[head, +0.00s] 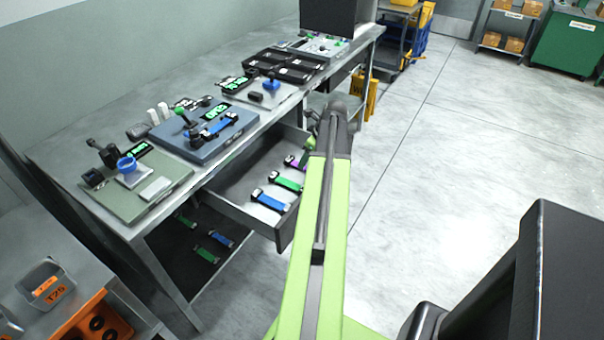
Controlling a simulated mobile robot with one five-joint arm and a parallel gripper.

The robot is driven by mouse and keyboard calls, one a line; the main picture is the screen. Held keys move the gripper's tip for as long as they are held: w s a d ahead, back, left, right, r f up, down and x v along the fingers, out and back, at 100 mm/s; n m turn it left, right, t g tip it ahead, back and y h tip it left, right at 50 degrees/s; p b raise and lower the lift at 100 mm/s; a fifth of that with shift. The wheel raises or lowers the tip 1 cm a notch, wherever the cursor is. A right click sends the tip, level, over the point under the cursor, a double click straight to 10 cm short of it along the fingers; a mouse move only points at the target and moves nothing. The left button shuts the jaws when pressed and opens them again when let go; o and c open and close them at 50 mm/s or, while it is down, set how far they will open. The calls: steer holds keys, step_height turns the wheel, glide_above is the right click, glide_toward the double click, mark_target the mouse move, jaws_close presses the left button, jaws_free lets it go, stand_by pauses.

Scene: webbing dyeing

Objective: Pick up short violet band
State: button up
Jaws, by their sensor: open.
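A violet band (292,160) with pale and dark ends lies in the open drawer (246,212) under the workbench. My arm covers its right part, so I cannot judge its full length. A green band (287,185) and a blue band (269,201) lie nearer in the same drawer. My light green arm crosses the middle of the view, and its dark joint is over the drawer's right side. My gripper is hidden behind the arm, so I cannot see how it stands to the violet band.
The workbench above holds a blue-grey board (180,148) and a green board (118,202) with small tools, and black trays (290,66). Green and blue bands (220,239) lie on the shelf below. A grey bin (45,285) stands lower left.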

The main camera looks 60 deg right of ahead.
steer(key=b+x, duration=0.1)
steer(key=x, duration=0.1)
steer(key=b+x, duration=0.1)
steer(key=shift+s+d+f+b, duration=0.2)
steer(key=shift+f+b, duration=0.1)
steer(key=shift+f, duration=0.2)
steer(key=shift+w+f, duration=0.15)
jaws_close()
